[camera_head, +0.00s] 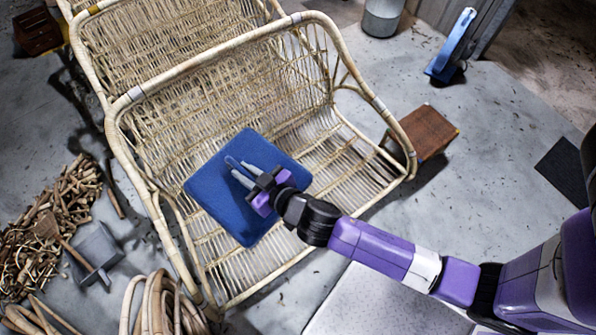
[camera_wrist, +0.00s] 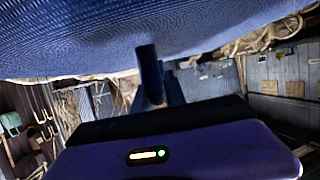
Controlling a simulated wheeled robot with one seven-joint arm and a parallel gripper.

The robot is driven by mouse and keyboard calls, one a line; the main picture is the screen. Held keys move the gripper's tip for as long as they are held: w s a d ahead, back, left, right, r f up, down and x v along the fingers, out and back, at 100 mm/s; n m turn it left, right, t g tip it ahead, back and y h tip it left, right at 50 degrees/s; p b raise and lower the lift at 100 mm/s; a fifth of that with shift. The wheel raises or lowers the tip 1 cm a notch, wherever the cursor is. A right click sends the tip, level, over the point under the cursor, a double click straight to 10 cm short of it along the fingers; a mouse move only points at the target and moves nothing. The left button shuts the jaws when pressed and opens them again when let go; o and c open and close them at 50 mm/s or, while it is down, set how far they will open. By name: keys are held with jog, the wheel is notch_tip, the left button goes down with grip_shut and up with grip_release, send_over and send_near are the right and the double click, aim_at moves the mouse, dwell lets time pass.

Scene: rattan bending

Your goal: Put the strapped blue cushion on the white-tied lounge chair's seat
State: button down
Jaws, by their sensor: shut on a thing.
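The blue cushion (camera_head: 222,205) is square and appears over the left part of the white-tied lounge chair's seat (camera_head: 335,165). I cannot tell whether it touches the seat. The rattan chair has white ties on its frame (camera_head: 135,93). My gripper (camera_head: 240,172) is over the cushion's middle, shut on its blue strap (camera_head: 230,161). In the wrist view the cushion (camera_wrist: 130,35) fills the top, and the strap (camera_wrist: 150,75) runs down to my gripper. The seat under the cushion is hidden.
A second rattan chair (camera_head: 140,45) with a yellowish tie stands right behind. A wooden box (camera_head: 427,132) is at the chair's right end. Cut rattan pieces (camera_head: 50,225) and rattan coils (camera_head: 160,305) lie at left. A metal bucket (camera_head: 382,17) stands at the back. Floor at right is mostly clear.

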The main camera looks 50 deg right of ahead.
jog(key=w+d+f+m+h+b, duration=0.1)
jog(key=w+f+h+b, duration=0.15)
jog(key=f+b, duration=0.9)
jog(key=w+d+f+m+h+b, duration=0.1)
jog(key=w+f+m+b, duration=0.15)
jog(key=f+b, duration=0.9)
jog(key=s+d+f+b, duration=0.4)
jog(key=d+f+b, duration=0.4)
jog(key=f, duration=0.5)
jog(key=s+d+f+b, duration=0.5)
jog(key=d+f+b, duration=0.1)
jog(key=d+f, duration=0.6)
jog(key=shift+n+g, duration=0.3)
jog(key=shift+n, duration=0.05)
jog(key=f+b, duration=0.5)
jog(key=f, duration=0.2)
jog(key=a+f+b, duration=0.1)
jog(key=f+b, duration=0.5)
jog(key=f, duration=0.1)
jog(key=f+b, duration=0.5)
jog(key=f, duration=0.1)
jog(key=shift+a+f, duration=0.25)
jog(key=shift+f, duration=0.15)
jog(key=shift+r, duration=0.1)
